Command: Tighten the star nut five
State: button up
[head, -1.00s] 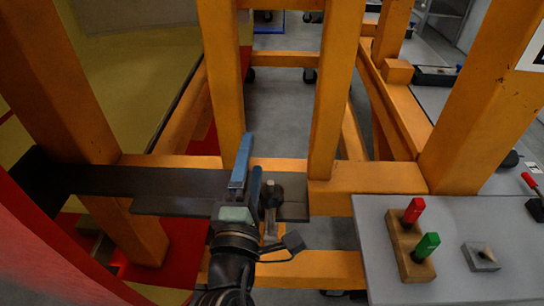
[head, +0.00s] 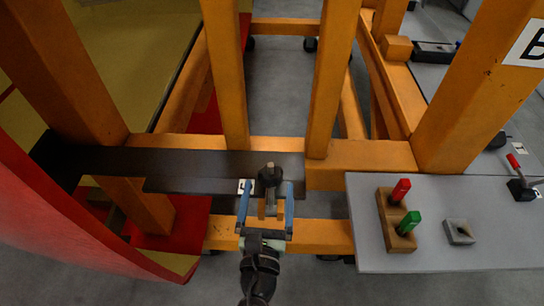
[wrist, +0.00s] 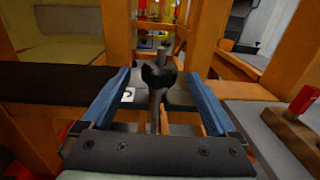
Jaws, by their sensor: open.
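The star nut (head: 270,174) is a dark knob on a pale threaded stem, at the right end of the dark metal bar (head: 100,164). It also shows in the wrist view (wrist: 158,77). A small white label (head: 245,187) sits left of it, its mark too small to read surely. My gripper (head: 267,188) is open, with one blue finger on each side of the nut and stem. In the wrist view my gripper (wrist: 157,75) shows gaps between the nut and both fingers. I cannot tell how deep the nut sits between them.
Orange frame posts (head: 226,75) rise behind the bar. A grey table (head: 460,250) at right holds a wooden block (head: 386,222) with red and green pegs, and a small grey block (head: 459,232). A red curved shell (head: 60,225) stands at left.

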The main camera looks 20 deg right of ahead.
jog(key=x, duration=0.8)
jog(key=shift+w+d, duration=0.15)
jog(key=shift+w, duration=0.1)
jog(key=c, duration=1.4)
